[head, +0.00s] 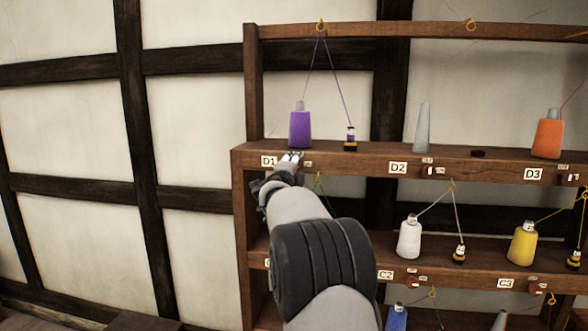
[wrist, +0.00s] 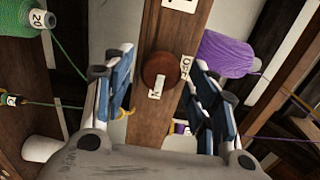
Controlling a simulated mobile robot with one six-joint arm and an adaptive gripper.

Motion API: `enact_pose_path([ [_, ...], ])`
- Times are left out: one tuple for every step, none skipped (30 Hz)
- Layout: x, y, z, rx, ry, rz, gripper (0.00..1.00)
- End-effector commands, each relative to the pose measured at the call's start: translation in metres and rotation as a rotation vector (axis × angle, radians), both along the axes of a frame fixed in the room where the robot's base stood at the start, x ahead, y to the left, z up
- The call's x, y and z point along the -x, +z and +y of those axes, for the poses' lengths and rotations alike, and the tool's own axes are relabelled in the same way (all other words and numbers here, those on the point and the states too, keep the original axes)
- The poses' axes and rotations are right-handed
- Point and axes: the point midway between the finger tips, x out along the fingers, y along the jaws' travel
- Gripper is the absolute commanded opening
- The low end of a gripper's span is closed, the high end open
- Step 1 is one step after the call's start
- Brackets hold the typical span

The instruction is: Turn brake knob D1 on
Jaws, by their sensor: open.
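The brake knob D1 (wrist: 154,68) is a round red-brown knob on the front of the wooden shelf rail in the wrist view. A small OFF tag (wrist: 186,68) sits at its right. A white mark shows at the knob's lower edge; I cannot tell whether it is a pointer, a tag or both. My gripper (wrist: 160,73) is open, with one finger on each side of the knob and no clear contact. In the head view, my gripper (head: 291,156) is at the rail just right of the D1 label (head: 268,161) and hides the knob.
A purple spool (head: 300,130) stands above D1, its thread running over a hook to a small bobbin (head: 350,139). The D2 knob (head: 428,171) is to the right. White (head: 409,238) and yellow (head: 522,243) spools stand on the shelf below.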

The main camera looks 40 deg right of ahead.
Motion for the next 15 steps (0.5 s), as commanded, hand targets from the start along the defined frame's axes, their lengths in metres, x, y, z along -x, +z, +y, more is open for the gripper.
enact_pose_path([
  [0.000, 0.000, 0.000, 0.000, 0.000, 0.000, 0.52],
  [0.000, 0.000, 0.000, 0.000, 0.000, 0.000, 0.52],
  [0.000, 0.000, 0.000, 0.000, 0.000, 0.000, 0.52],
  [0.000, 0.000, 0.001, 0.000, 0.000, 0.000, 0.52],
  [0.001, 0.000, 0.001, 0.001, 0.000, 0.001, 0.52],
  [0.002, 0.001, 0.003, 0.000, 0.000, 0.000, 0.52],
  [0.004, 0.001, 0.005, 0.001, 0.001, -0.001, 0.52],
  [0.005, 0.001, 0.007, 0.000, 0.001, 0.000, 0.52],
  [0.008, 0.001, 0.011, 0.000, 0.001, 0.001, 0.52],
  [0.011, 0.001, 0.014, 0.000, 0.001, 0.001, 0.52],
  [0.014, 0.002, 0.018, 0.001, 0.001, 0.001, 0.52],
  [0.019, 0.001, 0.023, 0.001, 0.002, 0.001, 0.52],
  [0.022, 0.002, 0.028, 0.001, 0.003, 0.001, 0.52],
  [0.026, 0.002, 0.033, 0.001, 0.003, 0.001, 0.52],
  [0.032, 0.002, 0.039, 0.000, 0.002, 0.000, 0.52],
])
